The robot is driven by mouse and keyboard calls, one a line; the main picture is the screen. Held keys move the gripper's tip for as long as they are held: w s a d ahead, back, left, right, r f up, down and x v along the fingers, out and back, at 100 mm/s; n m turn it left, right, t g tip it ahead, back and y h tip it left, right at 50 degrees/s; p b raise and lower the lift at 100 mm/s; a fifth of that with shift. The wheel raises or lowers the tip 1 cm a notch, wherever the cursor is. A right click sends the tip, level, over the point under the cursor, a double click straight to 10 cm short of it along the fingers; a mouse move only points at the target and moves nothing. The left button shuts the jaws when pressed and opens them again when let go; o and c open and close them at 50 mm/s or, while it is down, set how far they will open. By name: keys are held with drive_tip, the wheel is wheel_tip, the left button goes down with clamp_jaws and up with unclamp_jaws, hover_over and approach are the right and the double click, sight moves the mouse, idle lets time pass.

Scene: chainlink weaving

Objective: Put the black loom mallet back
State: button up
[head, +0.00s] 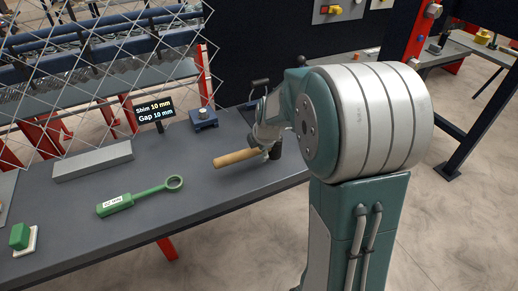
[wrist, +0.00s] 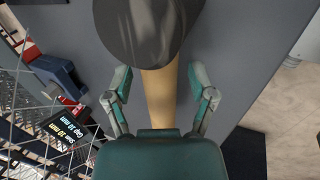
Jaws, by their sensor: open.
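The black loom mallet lies on the grey bench. In the head view its pale wooden handle (head: 234,158) points left, and its dark head is partly hidden by my arm. In the wrist view the round black head (wrist: 145,28) is at the top and the handle (wrist: 160,97) runs down between my fingers. My gripper (wrist: 160,84) is open, with one finger on each side of the handle and visible gaps. In the head view my gripper (head: 266,141) is over the mallet near its head. The lower end of the handle is hidden in the wrist view.
The bench (head: 190,195) also holds a green ring-ended tool (head: 140,196), a grey bar (head: 93,163), a blue fixture (head: 203,119), a small display (head: 154,111) reading shim and gap 10 mm, and a green button (head: 20,236). Wire mesh (head: 95,60) stands behind at left.

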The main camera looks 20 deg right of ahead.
drive_tip(key=v, duration=1.1)
drive_tip(key=s+a+r+m, duration=0.1)
drive_tip(key=s+a+m, duration=0.2)
drive_tip(key=s+m, duration=0.3)
drive_tip(key=s+a+r+m, duration=0.1)
drive_tip(key=s+a+m, duration=0.2)
drive_tip(key=s+m, duration=0.3)
drive_tip(key=s+a+r+m+t, duration=0.1)
drive_tip(key=s+a+m, duration=0.2)
drive_tip(key=s+m, duration=0.3)
drive_tip(key=s, duration=0.3)
drive_tip(key=shift+a+r, duration=0.2)
drive_tip(key=shift+a, duration=0.1)
drive_tip(key=shift+s, duration=0.1)
